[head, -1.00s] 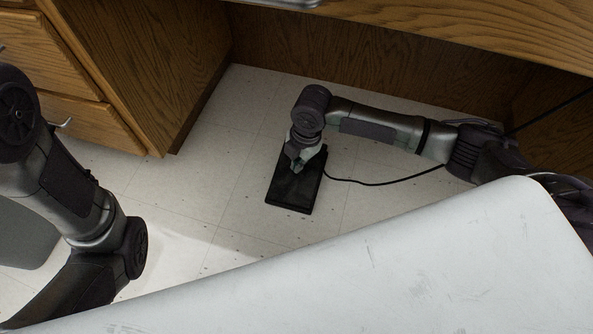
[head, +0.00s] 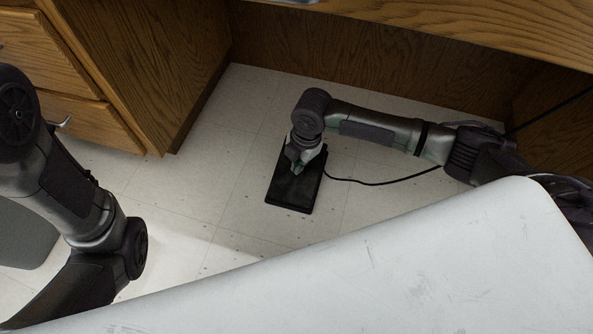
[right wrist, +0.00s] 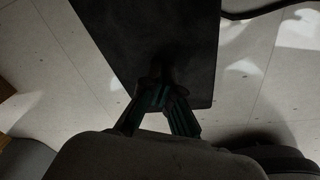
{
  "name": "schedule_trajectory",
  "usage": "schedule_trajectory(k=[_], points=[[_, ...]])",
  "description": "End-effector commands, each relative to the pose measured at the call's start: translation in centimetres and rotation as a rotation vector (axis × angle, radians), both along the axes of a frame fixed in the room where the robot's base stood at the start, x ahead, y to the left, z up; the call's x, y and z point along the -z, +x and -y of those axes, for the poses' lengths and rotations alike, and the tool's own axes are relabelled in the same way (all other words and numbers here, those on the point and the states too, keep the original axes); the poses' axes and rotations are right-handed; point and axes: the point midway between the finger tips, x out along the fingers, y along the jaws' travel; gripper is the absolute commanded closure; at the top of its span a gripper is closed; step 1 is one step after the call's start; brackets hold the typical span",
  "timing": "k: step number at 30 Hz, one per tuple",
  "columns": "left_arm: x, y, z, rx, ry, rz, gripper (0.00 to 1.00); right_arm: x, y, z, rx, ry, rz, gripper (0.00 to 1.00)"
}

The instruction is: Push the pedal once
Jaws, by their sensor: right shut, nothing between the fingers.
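The black pedal (head: 295,190) lies flat on the tiled floor under the desk. It also fills the upper middle of the right wrist view (right wrist: 150,40), where it looks dark and flat. My right gripper (head: 297,170) is shut and empty, pointing down over the pedal's upper surface. In the right wrist view its fingertips (right wrist: 163,85) meet over the pedal near one end. I cannot tell whether they touch it or how far it is pressed. My left arm shows at the left of the head view, but its gripper is out of view.
A black cable (head: 385,183) runs right from the pedal. Wooden drawers (head: 75,115) stand at the left, and the wooden desk top (head: 450,30) overhangs the back. Bare floor (head: 225,180) lies left of the pedal. A pale panel fills the lower right.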

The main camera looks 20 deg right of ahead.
Motion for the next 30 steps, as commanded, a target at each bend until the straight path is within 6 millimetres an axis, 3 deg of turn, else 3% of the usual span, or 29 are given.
schedule_trajectory(k=[23, 30], points=[[0.1, 0.0, 0.0, 0.0, 0.0, -0.001, 0.39, 0.5, 0.0, 0.0, 0.0, 0.0, -0.001, 1.0], [-1.3, 0.0, 0.0, 0.001, 0.001, -0.001, 0.39, -0.6, -0.1, 0.0, 0.0, -0.001, -0.002, 1.0]])
